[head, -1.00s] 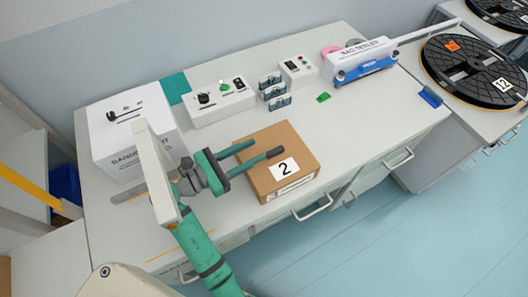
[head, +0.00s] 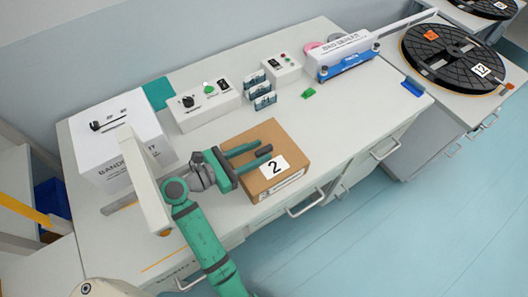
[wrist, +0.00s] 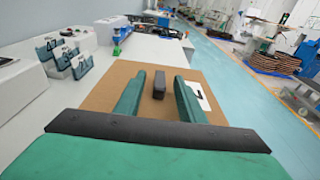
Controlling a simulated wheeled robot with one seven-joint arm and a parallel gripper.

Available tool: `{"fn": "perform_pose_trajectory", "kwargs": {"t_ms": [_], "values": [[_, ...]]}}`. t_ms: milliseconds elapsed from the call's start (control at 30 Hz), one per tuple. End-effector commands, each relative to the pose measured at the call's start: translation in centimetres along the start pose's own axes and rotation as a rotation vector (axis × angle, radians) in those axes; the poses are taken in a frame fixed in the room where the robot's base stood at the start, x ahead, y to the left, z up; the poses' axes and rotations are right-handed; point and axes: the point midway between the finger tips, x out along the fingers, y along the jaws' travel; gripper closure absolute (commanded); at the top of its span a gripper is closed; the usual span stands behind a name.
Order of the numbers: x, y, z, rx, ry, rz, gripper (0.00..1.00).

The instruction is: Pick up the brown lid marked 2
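The brown lid marked 2 (head: 262,136) tops a box near the front edge of the white workbench. A white label with a 2 (head: 274,167) lies on its right front part. In the wrist view the lid (wrist: 110,88) fills the area ahead of my fingers, with a dark raised handle (wrist: 159,85) between them. My gripper (head: 254,154) is open, its two green fingers reaching over the lid from the left. In the wrist view my gripper (wrist: 160,98) has one finger on each side of the handle, with gaps. I cannot tell whether the fingers touch the lid.
Control boxes (head: 205,105) and small blue-grey holders (head: 260,92) stand behind the lid. A white machine box (head: 115,145) is at the left, close to my arm. A green piece (head: 309,93) lies to the right. A black reel (head: 455,60) rests on the right-hand table.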

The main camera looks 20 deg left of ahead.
Motion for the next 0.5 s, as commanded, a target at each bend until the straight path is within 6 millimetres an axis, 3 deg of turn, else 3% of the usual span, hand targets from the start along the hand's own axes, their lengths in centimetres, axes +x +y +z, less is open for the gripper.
{"fn": "perform_pose_trajectory", "kwargs": {"t_ms": [200, 467, 500], "values": [[2.5, -0.1, 0.1, 0.000, 0.000, -0.001, 0.64], [2.8, 0.0, 0.1, 0.001, 0.000, 0.000, 0.64], [2.8, 0.0, 0.1, 0.001, 0.000, 0.000, 0.69]]}}
